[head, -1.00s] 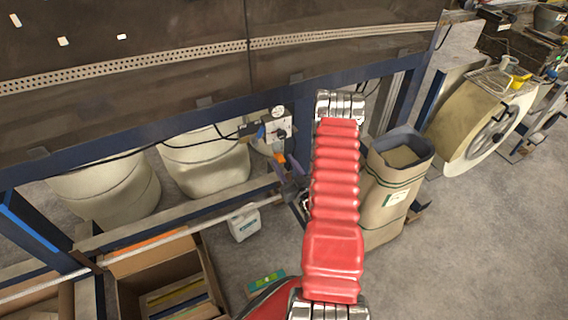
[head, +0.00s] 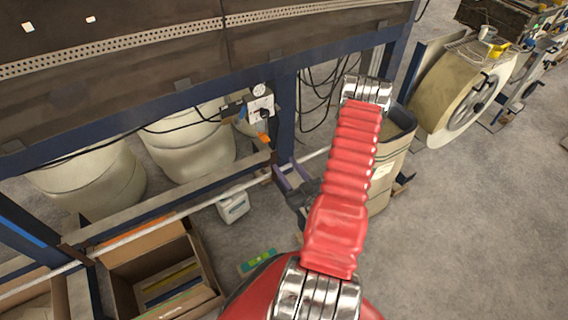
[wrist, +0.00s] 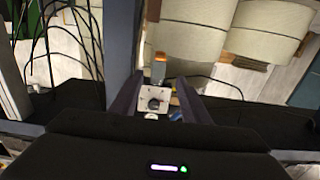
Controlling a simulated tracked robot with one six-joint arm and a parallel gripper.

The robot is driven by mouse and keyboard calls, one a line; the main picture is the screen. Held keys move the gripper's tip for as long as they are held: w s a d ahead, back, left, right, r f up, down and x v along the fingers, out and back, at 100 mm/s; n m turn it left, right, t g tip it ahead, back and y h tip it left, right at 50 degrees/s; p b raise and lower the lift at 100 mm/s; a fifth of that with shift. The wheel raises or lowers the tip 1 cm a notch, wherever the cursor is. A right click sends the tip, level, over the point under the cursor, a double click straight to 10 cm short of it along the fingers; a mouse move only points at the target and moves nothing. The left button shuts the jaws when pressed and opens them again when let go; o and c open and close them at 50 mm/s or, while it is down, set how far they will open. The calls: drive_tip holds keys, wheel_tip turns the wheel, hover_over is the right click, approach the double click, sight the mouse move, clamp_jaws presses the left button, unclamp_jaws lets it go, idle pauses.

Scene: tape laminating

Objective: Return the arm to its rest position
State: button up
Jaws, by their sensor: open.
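My red ribbed arm crosses the middle of the head view. My gripper (head: 292,177) shows partly to the left of the arm, in front of the blue frame post. In the wrist view my gripper (wrist: 158,88) has its two dark fingers apart, with nothing held between them. Beyond the fingers, a small control box with a round dial (wrist: 155,100) and an orange part shows in the gap. The same control box (head: 262,108) is on the frame in the head view, above and left of my gripper. Part of the gripper is hidden behind the arm.
A blue-framed machine table (head: 120,110) spans the left and back. Large pale drums (head: 190,150) stand beneath it. A cardboard box (head: 130,275) and a white jug (head: 233,207) are on the floor. A bin (head: 383,185) stands behind my arm.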

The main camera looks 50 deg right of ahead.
idle(0.6)
drive_tip(key=s+a+f+m+g+y, duration=0.1)
drive_tip(key=s+f+g, duration=0.2)
drive_tip(key=f+g, duration=0.35)
drive_tip(key=s+f+g+y, duration=0.2)
drive_tip(key=s+f+g, duration=0.2)
drive_tip(key=f, duration=0.5)
drive_tip(key=s+a+r+g, duration=0.1)
drive_tip(key=a+r+g, duration=0.2)
drive_tip(key=r, duration=0.8)
drive_tip(key=s+a+r+g, duration=0.1)
drive_tip(key=a+r+g, duration=0.3)
drive_tip(key=r, duration=0.7)
drive_tip(key=a+r+n+t+y, duration=0.1)
drive_tip(key=a+r+n+t, duration=0.1)
drive_tip(key=a+r, duration=1)
drive_tip(key=a+r+n+t+y, duration=0.1)
drive_tip(key=a+r+n+t, duration=0.1)
drive_tip(key=a+r, duration=1)
wheel_tip(320, 180, up, 5)
drive_tip(key=shift+w+a+f+t, duration=0.15)
drive_tip(key=shift+w+t, duration=0.05)
drive_tip(key=shift+t, duration=0.65)
